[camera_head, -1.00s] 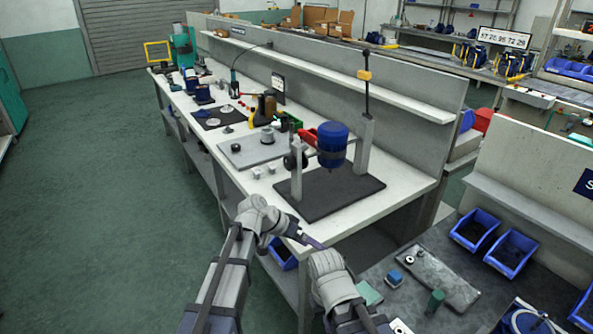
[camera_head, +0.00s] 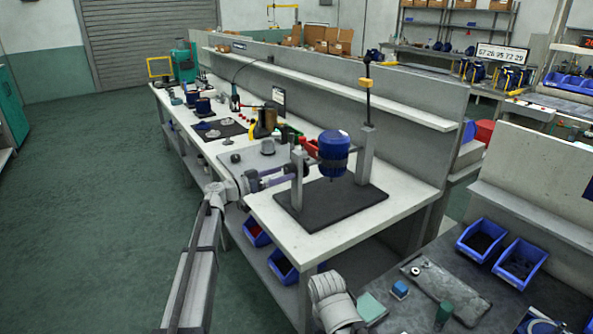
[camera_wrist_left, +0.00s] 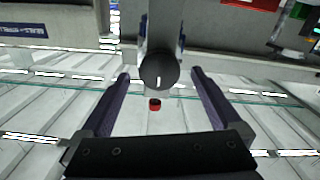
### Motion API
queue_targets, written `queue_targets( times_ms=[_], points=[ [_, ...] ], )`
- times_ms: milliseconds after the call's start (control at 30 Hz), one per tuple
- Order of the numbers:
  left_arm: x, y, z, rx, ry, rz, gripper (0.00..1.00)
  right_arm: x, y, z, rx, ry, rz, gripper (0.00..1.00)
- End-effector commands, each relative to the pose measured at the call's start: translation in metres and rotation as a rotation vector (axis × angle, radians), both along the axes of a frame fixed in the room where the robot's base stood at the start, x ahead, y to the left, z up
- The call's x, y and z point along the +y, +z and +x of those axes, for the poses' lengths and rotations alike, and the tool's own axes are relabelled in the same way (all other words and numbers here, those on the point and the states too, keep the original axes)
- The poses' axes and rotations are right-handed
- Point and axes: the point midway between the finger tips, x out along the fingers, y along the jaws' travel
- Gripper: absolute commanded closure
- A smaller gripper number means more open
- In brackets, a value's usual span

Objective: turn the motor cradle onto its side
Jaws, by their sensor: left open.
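The motor cradle holds a blue motor (camera_head: 334,155) between two grey posts on a dark base plate (camera_head: 335,205). The motor hangs upright, with a small tip pointing down. My left gripper (camera_head: 287,176) is open beside the near grey post (camera_head: 297,182), coming in from the left. In the left wrist view, a round black knob (camera_wrist_left: 159,71) with a white mark sits between the open fingertips (camera_wrist_left: 161,75), with gaps on both sides. The grey post (camera_wrist_left: 165,25) behind it hides most of the motor. My right gripper is out of view; only part of that arm shows.
A pole with a yellow block (camera_head: 366,83) rises by the far post. A red button (camera_wrist_left: 155,104) shows below the knob in the wrist view. Blue bins (camera_head: 481,240) stand on the dark bench at right. The front of the white bench (camera_head: 345,240) is clear.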

Motion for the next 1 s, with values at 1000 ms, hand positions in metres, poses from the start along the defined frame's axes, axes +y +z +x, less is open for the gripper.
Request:
queue_targets(
  times_ms=[1000],
  points=[
    [-0.054,0.0,0.039,0.001,0.0,0.0,0.32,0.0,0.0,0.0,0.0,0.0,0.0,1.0]
  ],
)
